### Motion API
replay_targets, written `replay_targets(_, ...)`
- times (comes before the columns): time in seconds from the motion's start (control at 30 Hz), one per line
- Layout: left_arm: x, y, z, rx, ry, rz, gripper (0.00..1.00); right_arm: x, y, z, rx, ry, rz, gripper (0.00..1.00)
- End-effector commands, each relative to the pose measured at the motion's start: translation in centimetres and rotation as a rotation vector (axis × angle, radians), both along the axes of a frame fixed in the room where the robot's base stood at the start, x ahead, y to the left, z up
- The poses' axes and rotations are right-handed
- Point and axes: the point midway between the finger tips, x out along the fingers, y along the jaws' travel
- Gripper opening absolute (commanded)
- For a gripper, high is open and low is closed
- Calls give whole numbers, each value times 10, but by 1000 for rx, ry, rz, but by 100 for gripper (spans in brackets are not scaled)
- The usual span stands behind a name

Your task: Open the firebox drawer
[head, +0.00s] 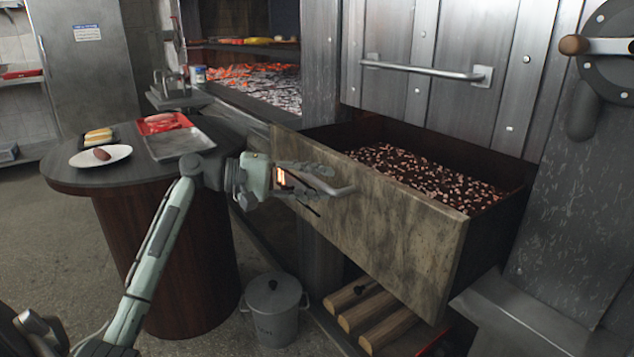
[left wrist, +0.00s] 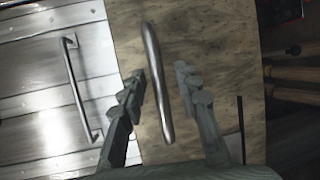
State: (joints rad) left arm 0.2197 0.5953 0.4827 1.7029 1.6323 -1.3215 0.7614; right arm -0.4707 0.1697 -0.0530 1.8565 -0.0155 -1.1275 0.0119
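The firebox drawer (head: 385,225) stands pulled out from the grill, with many small brown and pinkish pieces (head: 430,175) inside. Its front panel also fills the middle of the left wrist view (left wrist: 205,40). My left gripper (head: 312,183) is at the drawer's handle (head: 335,187), at the left part of the front panel. In the left wrist view the gripper (left wrist: 160,88) has its fingers apart, one on each side of the bar handle (left wrist: 158,80), with gaps visible. My right gripper is not in view.
A round table (head: 60,176) with trays and a white plate (head: 100,156) stands left. A lidded metal bin (head: 274,305) is on the floor below the drawer. Logs (head: 365,318) lie underneath. A metal door with a bar handle (head: 425,70) is above. Glowing coals (head: 260,85) lie behind.

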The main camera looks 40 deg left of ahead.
Motion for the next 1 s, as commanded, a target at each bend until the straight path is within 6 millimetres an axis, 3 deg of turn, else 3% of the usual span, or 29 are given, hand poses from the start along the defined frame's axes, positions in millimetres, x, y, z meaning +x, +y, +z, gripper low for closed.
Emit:
replay_targets(0.37, -8, 9, 3, -1, -2, 4, 32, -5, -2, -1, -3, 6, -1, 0)
replay_targets(0.8, -71, 66, 19, 0, 1, 2, 32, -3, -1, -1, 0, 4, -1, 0)
replay_targets(1.0, -85, 79, 23, -1, 0, 1, 32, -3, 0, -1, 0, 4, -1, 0)
